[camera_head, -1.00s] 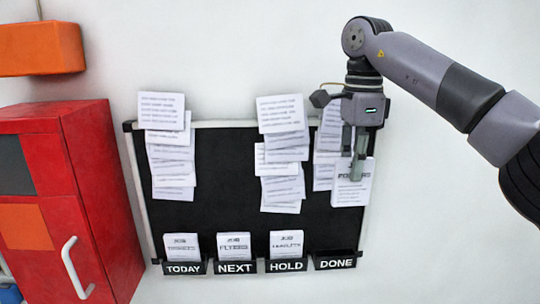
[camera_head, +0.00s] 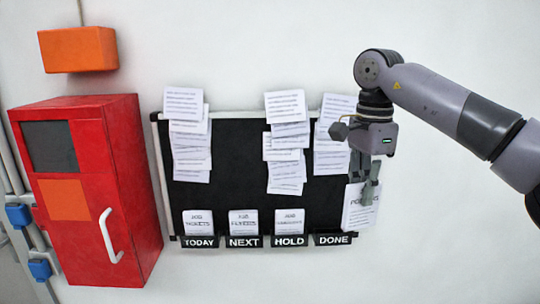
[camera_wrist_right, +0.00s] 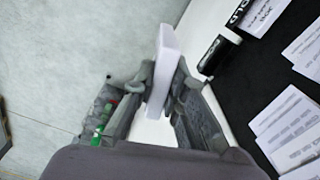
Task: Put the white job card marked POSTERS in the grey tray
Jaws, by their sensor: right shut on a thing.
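My right gripper (camera_head: 368,196) is shut on the white job card (camera_head: 352,214), whose dark heading is partly hidden by the fingers but fits POSTERS. The card hangs just past the right edge of the black board, beside the DONE pocket (camera_head: 333,239). In the right wrist view the card (camera_wrist_right: 163,55) shows nearly edge-on between the fingertips of the right gripper (camera_wrist_right: 163,85). The grey tray is not seen in either view. My left gripper is not in view.
The black board (camera_head: 235,190) carries papers in three columns. White cards stand in the TODAY, NEXT and HOLD pockets; DONE is empty. A red cabinet (camera_head: 125,170) and an orange box (camera_head: 78,49) are at left. The wall below and right of the card looks clear.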

